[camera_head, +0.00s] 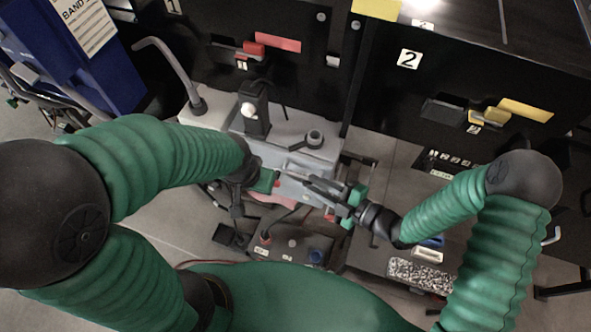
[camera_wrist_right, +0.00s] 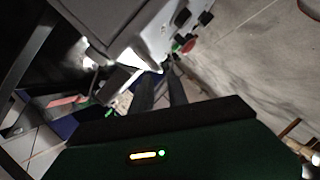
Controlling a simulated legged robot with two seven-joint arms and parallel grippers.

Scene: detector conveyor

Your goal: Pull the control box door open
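The grey control box (camera_head: 321,150) stands in the middle of the head view, with a round fitting and a black switch unit on top. In the right wrist view, a pale panel with black knobs and a red button (camera_wrist_right: 188,45) shows beside a grey edge of the box (camera_wrist_right: 125,45). My right gripper (camera_head: 302,182) reaches in from the right at the box's near face. Its two dark fingers look apart, with a narrow gap in the wrist view (camera_wrist_right: 162,82); any contact with the door or a handle is unclear. My left gripper (camera_head: 265,182) is by the box's near left side, its fingers mostly hidden.
Black machine fronts stand behind, with a red handle (camera_head: 254,49) and a yellow handle (camera_head: 488,116). A blue cabinet (camera_head: 90,60) is at the upper left. A curved grey pipe (camera_head: 170,65) rises left of the box. A tray of gravel-like pieces (camera_head: 420,274) lies at the lower right.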

